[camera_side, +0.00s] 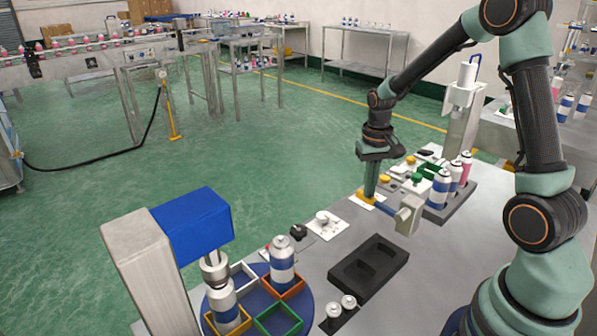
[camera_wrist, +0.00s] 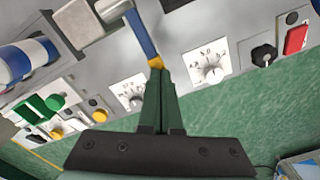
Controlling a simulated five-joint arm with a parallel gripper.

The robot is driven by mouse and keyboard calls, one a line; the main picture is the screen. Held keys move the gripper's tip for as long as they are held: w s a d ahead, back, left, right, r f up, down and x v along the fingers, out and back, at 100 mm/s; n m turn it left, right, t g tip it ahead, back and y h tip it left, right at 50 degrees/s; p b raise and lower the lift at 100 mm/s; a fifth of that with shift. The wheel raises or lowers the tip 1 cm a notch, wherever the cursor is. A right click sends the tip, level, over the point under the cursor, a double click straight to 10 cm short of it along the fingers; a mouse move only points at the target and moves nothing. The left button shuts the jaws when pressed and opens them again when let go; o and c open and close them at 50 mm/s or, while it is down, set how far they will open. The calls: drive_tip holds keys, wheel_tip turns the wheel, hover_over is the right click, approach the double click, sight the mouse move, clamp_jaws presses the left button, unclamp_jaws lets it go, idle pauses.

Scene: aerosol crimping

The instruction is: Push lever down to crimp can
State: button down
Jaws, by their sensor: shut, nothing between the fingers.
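The lever (camera_side: 384,208) is a blue bar with a yellow tip, running from a grey pivot block (camera_side: 408,216). In the side view it lies low over the table; the wrist view also shows the lever (camera_wrist: 141,36). My gripper (camera_side: 369,191) is shut and empty, pointing down with its fingertips at the yellow tip; contact cannot be told for certain. The closed fingers also show in the wrist view (camera_wrist: 158,72). A blue-and-white can (camera_side: 222,303) stands under the blue crimping head (camera_side: 193,226) on a blue turntable. Another can (camera_side: 282,264) stands in the orange holder.
Dials (camera_side: 326,222) and a black knob (camera_side: 298,232) sit along the table's far edge. A dark tray (camera_side: 371,266) with empty recesses lies in front. Several cans stand in a dark rack (camera_side: 436,213) on the right, by green and yellow buttons.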

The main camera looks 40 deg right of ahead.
wheel_tip(320, 180, up, 13)
idle(1.4)
drive_tip(key=s+a+r+n+t, duration=0.3)
drive_tip(key=s+a+n+t, duration=0.2)
drive_tip(key=s+a, duration=0.4)
drive_tip(key=a+n, duration=0.1)
drive_tip(key=a, duration=0.3)
drive_tip(key=shift+a+t, duration=0.25)
drive_tip(key=shift+t, duration=0.05)
